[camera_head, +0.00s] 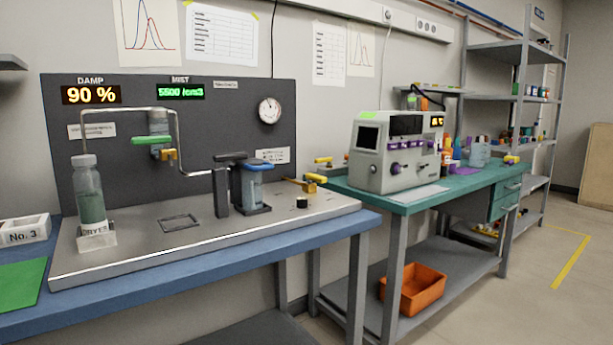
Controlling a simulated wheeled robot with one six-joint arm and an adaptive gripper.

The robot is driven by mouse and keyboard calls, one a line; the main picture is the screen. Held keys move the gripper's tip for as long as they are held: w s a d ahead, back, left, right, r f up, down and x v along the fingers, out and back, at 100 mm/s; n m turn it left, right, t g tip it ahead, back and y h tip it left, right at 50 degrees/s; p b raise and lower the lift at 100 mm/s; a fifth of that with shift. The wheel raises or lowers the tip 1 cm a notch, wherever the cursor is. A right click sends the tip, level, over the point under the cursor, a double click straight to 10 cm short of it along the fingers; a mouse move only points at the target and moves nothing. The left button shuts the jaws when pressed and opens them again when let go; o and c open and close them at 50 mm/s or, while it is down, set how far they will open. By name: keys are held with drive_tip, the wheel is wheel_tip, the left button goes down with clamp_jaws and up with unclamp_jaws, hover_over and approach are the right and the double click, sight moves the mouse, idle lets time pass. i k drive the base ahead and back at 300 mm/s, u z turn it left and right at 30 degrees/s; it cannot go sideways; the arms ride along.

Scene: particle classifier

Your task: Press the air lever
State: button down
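No lever carries a label I can read as air, so I cannot tell which one is the air lever. A yellow lever (301,185) lies low at the right end of the grey bench plate (160,250). A green-handled valve (152,140) with a yellow part below it sits on the dark back panel (225,120). A black upright post with a flat top arm (222,185) stands beside a blue-capped clear cylinder (257,182). A round dial (269,110) is on the panel. My gripper is not in view.
A capped bottle (90,195) stands in a holder at the plate's left. The panel displays read DAMP 90 % (91,94) and MIST 5500 /cm3 (181,91). A grey instrument (395,150) stands on the green table at right. An orange bin (415,290) is below.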

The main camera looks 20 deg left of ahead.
sight(310, 178)
drive_tip(key=u, duration=0.8)
drive_tip(key=i, duration=0.9)
drive_tip(key=u, duration=1)
